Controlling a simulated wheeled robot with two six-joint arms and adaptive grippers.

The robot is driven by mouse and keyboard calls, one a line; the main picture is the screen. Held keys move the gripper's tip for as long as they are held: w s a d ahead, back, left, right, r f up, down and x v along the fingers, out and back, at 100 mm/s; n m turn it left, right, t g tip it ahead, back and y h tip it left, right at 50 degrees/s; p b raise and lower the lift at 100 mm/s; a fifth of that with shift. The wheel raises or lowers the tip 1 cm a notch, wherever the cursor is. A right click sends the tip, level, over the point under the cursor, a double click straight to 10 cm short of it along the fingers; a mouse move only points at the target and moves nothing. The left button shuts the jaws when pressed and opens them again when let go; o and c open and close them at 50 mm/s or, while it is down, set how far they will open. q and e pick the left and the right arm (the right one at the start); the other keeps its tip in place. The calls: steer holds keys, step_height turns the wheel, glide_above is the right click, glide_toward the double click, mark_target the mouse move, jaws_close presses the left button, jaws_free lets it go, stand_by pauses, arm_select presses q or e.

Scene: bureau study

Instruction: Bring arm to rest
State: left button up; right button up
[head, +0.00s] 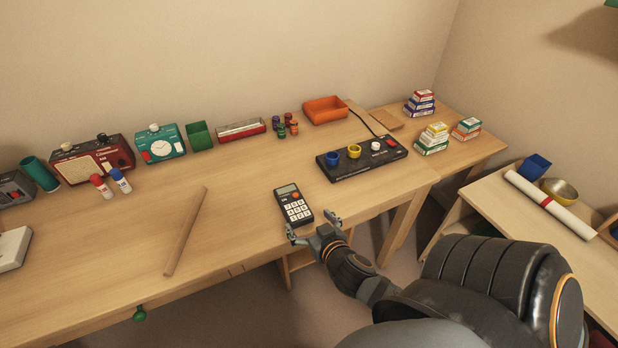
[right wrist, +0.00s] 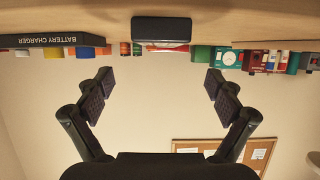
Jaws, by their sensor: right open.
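My right gripper (head: 314,228) is open and empty at the desk's front edge, just in front of a dark calculator (head: 293,205) with pale keys. The calculator lies on the desk, and the gripper's fingers reach to either side of its near end. In the right wrist view the two fingers (right wrist: 159,90) are spread wide with nothing between them, and the view is upside down. The dark end of the calculator (right wrist: 161,29) shows beyond the fingers. My left gripper is not in view.
A wooden rod (head: 186,232) lies on the desk (head: 240,235) to the left. A black charger board (head: 362,162) with coloured cups lies behind right. Radios, a teal clock (head: 160,145) and small boxes line the wall. A lower shelf (head: 500,215) with a rolled paper stands at right.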

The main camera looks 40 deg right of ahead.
stand_by(0.5)
steer(key=s+a+f+n+g+y, duration=0.2)
steer(key=s+a+f+n+g, duration=0.3)
steer(key=s+g, duration=0.45)
steer(key=s+d+f+m+g+p, duration=0.1)
steer(key=s+f+p, duration=0.1)
steer(key=f, duration=1.1)
steer(key=s+d+f+m+p, duration=0.1)
steer(key=s+d+f, duration=0.1)
steer(key=f, duration=1.1)
steer(key=s+f+p, duration=0.1)
steer(key=s+f, duration=0.5)
steer(key=s, duration=0.2)
steer(key=s+f+g+p, duration=0.1)
steer(key=s+f, duration=0.4)
steer(key=s, duration=0.4)
steer(key=shift+d+f, duration=0.35)
steer(key=shift+f, duration=0.05)
